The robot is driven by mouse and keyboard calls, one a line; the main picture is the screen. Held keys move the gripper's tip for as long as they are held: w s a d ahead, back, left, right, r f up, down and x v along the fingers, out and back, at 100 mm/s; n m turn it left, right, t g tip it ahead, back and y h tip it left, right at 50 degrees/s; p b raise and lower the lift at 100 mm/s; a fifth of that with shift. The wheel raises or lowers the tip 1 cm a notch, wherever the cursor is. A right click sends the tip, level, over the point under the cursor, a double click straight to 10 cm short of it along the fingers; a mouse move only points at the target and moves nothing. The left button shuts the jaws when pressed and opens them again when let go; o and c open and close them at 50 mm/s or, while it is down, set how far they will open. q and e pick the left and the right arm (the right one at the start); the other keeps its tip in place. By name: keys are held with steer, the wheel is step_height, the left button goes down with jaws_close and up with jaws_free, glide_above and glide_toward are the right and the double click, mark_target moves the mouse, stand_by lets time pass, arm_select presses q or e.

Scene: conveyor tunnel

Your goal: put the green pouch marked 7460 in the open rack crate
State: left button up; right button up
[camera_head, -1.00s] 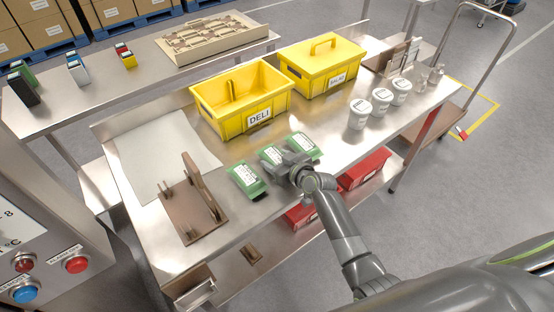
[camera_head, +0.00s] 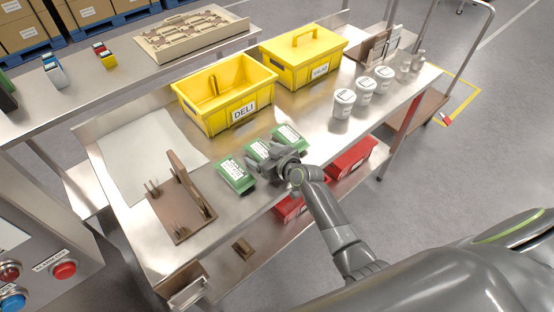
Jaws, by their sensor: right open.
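Three green pouches with white labels lie in a row on the steel table: a left one (camera_head: 235,175), a middle one (camera_head: 258,149) and a right one (camera_head: 289,136). Their numbers are too small to read, so I cannot tell which is 7460. My right gripper (camera_head: 276,159) is open at the near end of the middle pouch and covers part of it. I cannot tell whether it touches the pouch. An open yellow crate (camera_head: 225,92) labelled DELI stands behind the pouches, with an upright piece inside. My left gripper is out of view.
A lidded yellow crate (camera_head: 303,57) stands right of the open one. White tubs (camera_head: 343,103) stand at the right. A brown stand (camera_head: 181,204) and a pale sheet (camera_head: 147,160) are at the left. Red bins (camera_head: 352,158) sit below the front edge.

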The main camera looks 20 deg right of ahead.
steer(key=shift+s+d+r, duration=0.1)
steer(key=shift+s, duration=0.2)
steer(key=b+v, duration=0.3)
steer(key=v, duration=1.4)
steer(key=s+d+f+m+g+h, duration=0.1)
steer(key=d+f, duration=0.1)
steer(key=f, duration=0.6)
steer(key=s+d+f+m+g+h, duration=0.1)
steer(key=d+f+m+g+h, duration=0.1)
steer(key=f, duration=0.7)
steer(key=s+d+f+g+h, duration=0.1)
steer(key=s+d+f+g, duration=0.1)
steer(key=s+f, duration=0.8)
steer(key=s+d+f+m+g+h, duration=0.1)
steer(key=s+d+f+g, duration=0.1)
steer(key=s+f, duration=0.9)
step_height(320, 180, down, 5)
steer(key=shift+s+d+r+m+g, duration=0.15)
steer(key=shift+s+d+m+g, duration=0.15)
steer(key=shift+g, duration=0.5)
steer(key=shift+o, duration=0.4)
steer(key=s+f+g, duration=0.2)
steer(key=s+f, duration=0.3)
steer(key=s, duration=0.9)
steer(key=shift+s+a+f+g+h, duration=0.2)
steer(key=shift+s+a+g+h, duration=0.1)
steer(key=shift+s+g, duration=0.1)
steer(key=shift+w, duration=0.15)
